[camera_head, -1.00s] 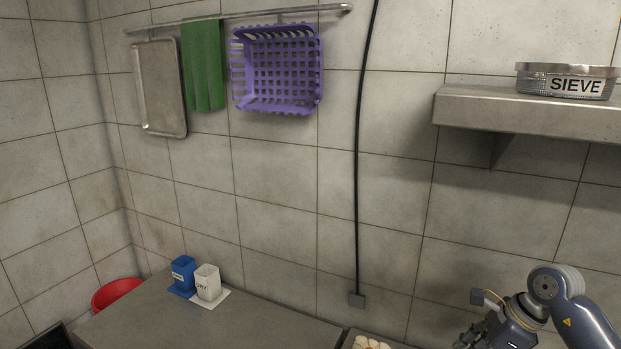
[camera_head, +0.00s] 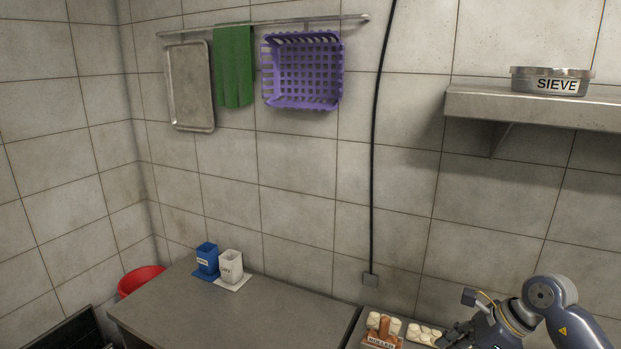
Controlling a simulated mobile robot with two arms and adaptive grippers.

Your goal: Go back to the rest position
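My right arm comes in at the lower right of the head view, with its gripper (camera_head: 452,338) low at the bottom edge beside the food trays. The fingers are dark and partly cut off, so I cannot tell whether they are open or shut. My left gripper is not in view.
A blue holder (camera_head: 207,259) and a white holder (camera_head: 231,265) stand on the grey counter (camera_head: 215,310). A shelf (camera_head: 530,107) holds the sieve (camera_head: 551,80). A red bowl (camera_head: 140,279) is left.

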